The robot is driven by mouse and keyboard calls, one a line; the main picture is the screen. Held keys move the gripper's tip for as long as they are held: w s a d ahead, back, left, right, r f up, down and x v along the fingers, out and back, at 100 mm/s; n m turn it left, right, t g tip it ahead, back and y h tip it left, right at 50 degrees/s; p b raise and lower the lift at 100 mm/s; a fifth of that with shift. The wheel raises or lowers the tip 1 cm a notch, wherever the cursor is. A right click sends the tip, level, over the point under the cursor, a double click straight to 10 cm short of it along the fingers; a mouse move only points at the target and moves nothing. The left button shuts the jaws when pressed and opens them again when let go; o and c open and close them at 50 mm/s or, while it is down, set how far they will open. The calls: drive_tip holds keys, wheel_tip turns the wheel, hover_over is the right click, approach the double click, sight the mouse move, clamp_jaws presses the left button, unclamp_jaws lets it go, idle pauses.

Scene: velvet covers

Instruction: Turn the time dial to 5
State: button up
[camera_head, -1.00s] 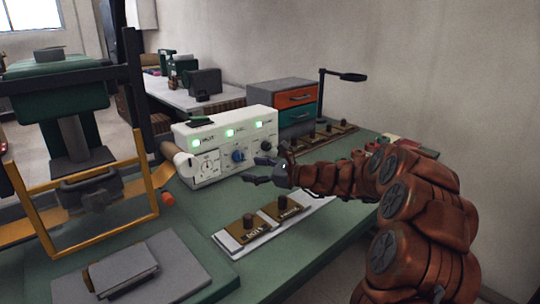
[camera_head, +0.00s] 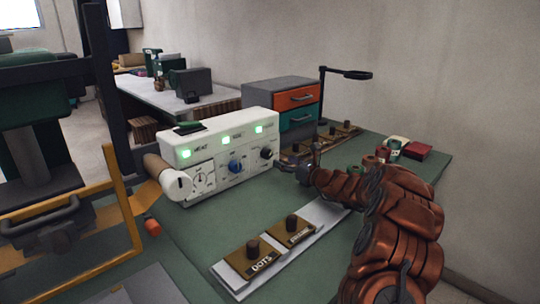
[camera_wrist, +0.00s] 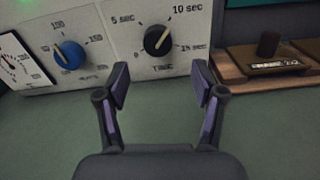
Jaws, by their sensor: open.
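The time dial (camera_wrist: 157,41) is a black knob on the white control box (camera_head: 215,160), above the word TIME. Its scale carries 0, 5 sec, 10 sec and 15 sec. A light mark on the knob slants from lower left to upper right; I cannot tell for sure which end is the pointer. In the head view the dial (camera_head: 266,153) is the rightmost knob. My gripper (camera_wrist: 160,82) is open and empty, its fingers apart just below and in front of the dial, not touching it. In the head view my gripper (camera_head: 297,163) is right of the box.
A blue knob (camera_wrist: 69,55) and a meter (camera_wrist: 20,62) are left of the dial. A wooden block with a dark knob (camera_wrist: 268,45) lies to its right. Plates with knobs (camera_head: 268,250) lie on the green table in front. Drawers (camera_head: 288,106) stand behind.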

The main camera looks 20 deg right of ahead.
sight(269, 155)
drive_tip(key=shift+x, duration=3.45)
drive_tip(key=shift+a, duration=0.15)
drive_tip(key=shift+c, duration=0.3)
drive_tip(key=c, duration=1.1)
